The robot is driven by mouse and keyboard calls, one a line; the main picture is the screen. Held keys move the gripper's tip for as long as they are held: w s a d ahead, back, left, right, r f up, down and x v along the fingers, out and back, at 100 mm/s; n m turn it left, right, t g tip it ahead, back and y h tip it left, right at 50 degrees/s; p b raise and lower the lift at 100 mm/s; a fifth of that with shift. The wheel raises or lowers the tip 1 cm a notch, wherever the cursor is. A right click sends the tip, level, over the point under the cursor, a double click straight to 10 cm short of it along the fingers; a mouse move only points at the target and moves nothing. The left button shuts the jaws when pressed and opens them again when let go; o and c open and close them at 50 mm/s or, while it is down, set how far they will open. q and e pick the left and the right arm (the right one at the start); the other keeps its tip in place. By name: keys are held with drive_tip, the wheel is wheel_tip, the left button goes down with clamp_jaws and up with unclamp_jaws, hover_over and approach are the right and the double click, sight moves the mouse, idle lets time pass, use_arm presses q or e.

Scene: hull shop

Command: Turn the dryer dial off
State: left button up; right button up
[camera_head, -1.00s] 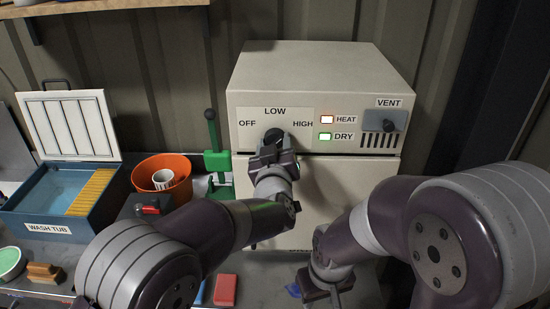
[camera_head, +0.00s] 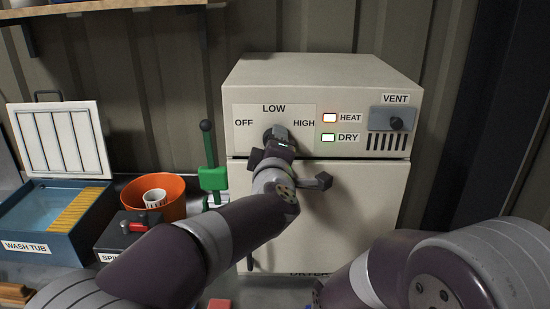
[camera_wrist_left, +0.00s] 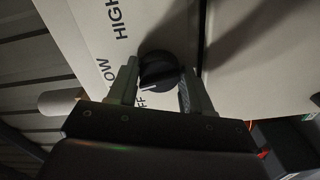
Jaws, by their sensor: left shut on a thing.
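The dryer (camera_head: 385,180) is a cream box with a dial panel lettered OFF, LOW and HIGH. Its black dial (camera_wrist_left: 160,66) shows in the left wrist view between the two fingers of my left gripper (camera_wrist_left: 157,92). A pale mark lies at the dial's rim near the OFF lettering, partly hidden by the gripper. In the head view the left gripper (camera_head: 279,136) is shut on the dial and covers much of it.
A VENT knob (camera_head: 396,123) sits at the panel's right. Left of the dryer stand a green lever device (camera_head: 213,178), an orange bucket (camera_head: 172,188) with a white cup, a dark box with a red switch (camera_head: 138,227), and the wash tub (camera_head: 40,247).

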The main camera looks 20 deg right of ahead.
use_arm(q)
drive_tip(key=shift+n+b, duration=2.75)
drive_tip(key=shift+n, duration=2.05)
drive_tip(key=shift+r, duration=0.1)
drive_tip(key=o, duration=1)
drive_tip(key=shift+o, duration=0.2)
